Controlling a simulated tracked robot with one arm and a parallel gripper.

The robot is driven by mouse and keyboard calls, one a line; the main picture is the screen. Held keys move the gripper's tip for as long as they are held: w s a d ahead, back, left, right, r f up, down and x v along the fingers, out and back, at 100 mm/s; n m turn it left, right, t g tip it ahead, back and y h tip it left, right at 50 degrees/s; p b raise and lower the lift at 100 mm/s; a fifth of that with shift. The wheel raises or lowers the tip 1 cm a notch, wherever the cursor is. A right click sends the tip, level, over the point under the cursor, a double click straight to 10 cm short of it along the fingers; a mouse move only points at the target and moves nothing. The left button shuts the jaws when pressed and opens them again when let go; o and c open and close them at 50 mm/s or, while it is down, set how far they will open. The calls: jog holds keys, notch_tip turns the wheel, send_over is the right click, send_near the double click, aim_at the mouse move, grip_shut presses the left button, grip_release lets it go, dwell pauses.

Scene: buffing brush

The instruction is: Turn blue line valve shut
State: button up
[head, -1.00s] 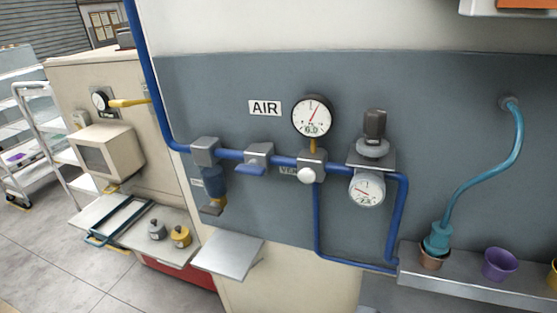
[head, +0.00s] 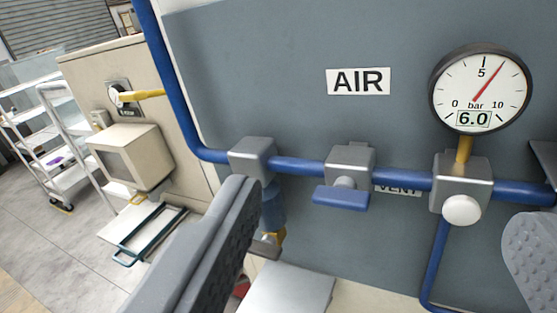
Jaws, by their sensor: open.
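The blue air line (head: 300,166) runs across the grey panel. The valve on it has a grey body (head: 349,160) and a blue lever handle (head: 341,198), which lies roughly along the pipe. My gripper (head: 375,235) is open, with one grey ridged finger at lower left and the other at the right edge. The valve shows between the fingers, which do not touch it. The left finger hides part of the filter bowl (head: 272,208) under the left pipe block.
The round gauge (head: 481,90) reads 6.0 bar. A white vent knob (head: 462,210) sits right of the valve, on the block below the gauge. An AIR label (head: 358,81) is above. A metal shelf (head: 287,290) juts out below. A white cart (head: 75,140) stands far left.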

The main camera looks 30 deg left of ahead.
jog(key=w+a+f+h+p, duration=0.2)
jog(key=a+f+p, duration=0.3)
jog(key=f, duration=0.2)
jog(key=t+h+p, duration=0.1)
jog(key=h+p, duration=0.1)
jog(key=p, duration=0.1)
send_near(337, 204)
jog(key=shift+m, duration=0.4)
jog(key=w+p, duration=0.3)
jog(key=w, duration=0.6)
jog(key=shift+w+d, duration=0.1)
jog(key=shift+w, duration=0.2)
jog(key=shift+c, duration=0.3)
